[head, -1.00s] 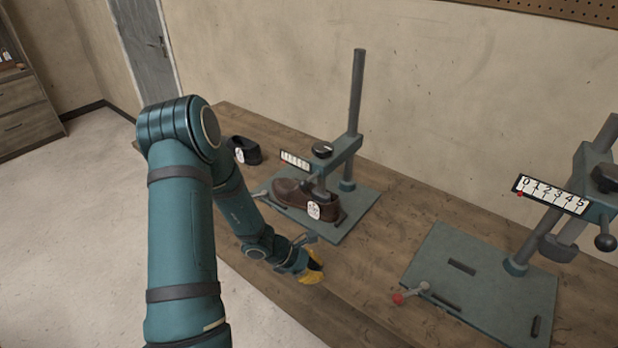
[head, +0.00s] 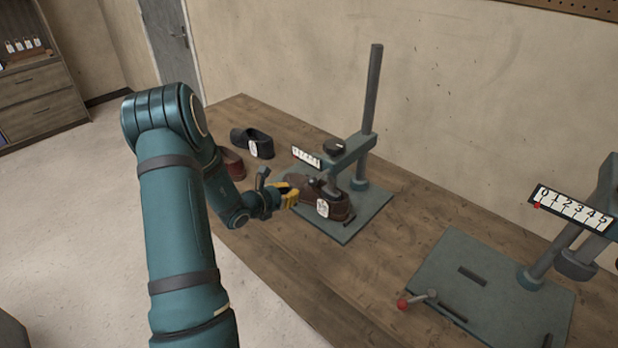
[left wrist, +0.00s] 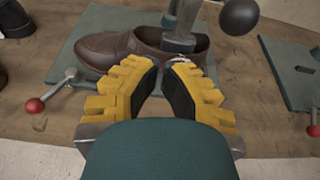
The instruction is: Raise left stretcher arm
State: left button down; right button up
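The left stretcher has a grey-green base plate (head: 374,208), a tall post (head: 372,95) and a horizontal arm (head: 352,150) with a dark knob (head: 337,145) and a small scale plate (head: 306,157). A brown shoe (head: 310,203) with a white tag sits on the base under the arm; the arm's lower end reaches into the shoe opening. In the left wrist view the shoe (left wrist: 105,50) and a black ball knob (left wrist: 238,17) show. My left gripper (head: 291,193), with yellow fingers (left wrist: 166,66), is open and empty, just in front of the shoe. My right gripper is out of view.
A second stretcher stands at the right with its base (head: 490,285), scale (head: 572,208) and red-tipped lever (head: 403,304). A dark shoe (head: 255,143) and a reddish shoe (head: 231,163) are at the left end of the wooden bench (head: 340,275). Bare bench lies between the stretchers.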

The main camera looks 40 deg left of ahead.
pick_arm(q)
jog(key=w, duration=0.9)
jog(key=shift+w+d+r, duration=0.2)
jog(key=shift+d+r, duration=0.15)
jog(key=shift+d, duration=0.05)
jog(key=shift+r, duration=0.1)
notch_tip(320, 180, up, 20)
jog(key=p, duration=0.7)
jog(key=shift+r, duration=0.25)
jog(key=shift+f, duration=0.1)
